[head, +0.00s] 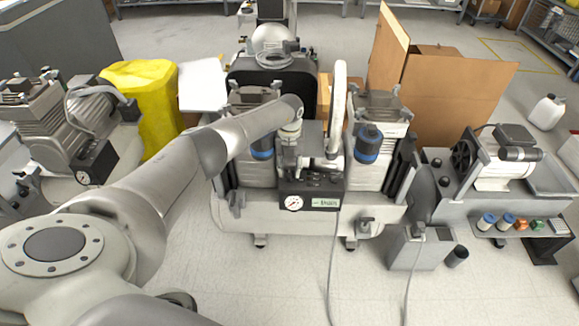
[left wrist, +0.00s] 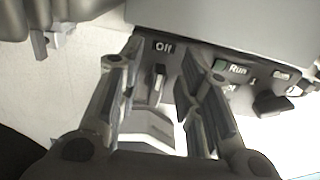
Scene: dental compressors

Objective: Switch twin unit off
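The twin unit (head: 270,215) stands in the middle of the head view, a pale tank with two compressor heads. Its dark front panel (head: 312,196) carries a round gauge (head: 292,203) and a green-lit label. My left arm reaches over from the left to just above this panel. In the left wrist view, my left gripper (left wrist: 162,62) is open, its fingers on either side of a small switch lever (left wrist: 159,80) below an "Off" label (left wrist: 164,47). A "Run" label (left wrist: 237,69) shows to the right. I cannot tell whether a finger touches the lever. My right gripper is not in view.
Another compressor (head: 65,130) and a yellow-covered object (head: 148,100) stand at the left. A cardboard box (head: 450,100) is behind at the right, with a smaller unit (head: 500,165) in front. Cables run down to the floor. The floor before the twin unit is mostly clear.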

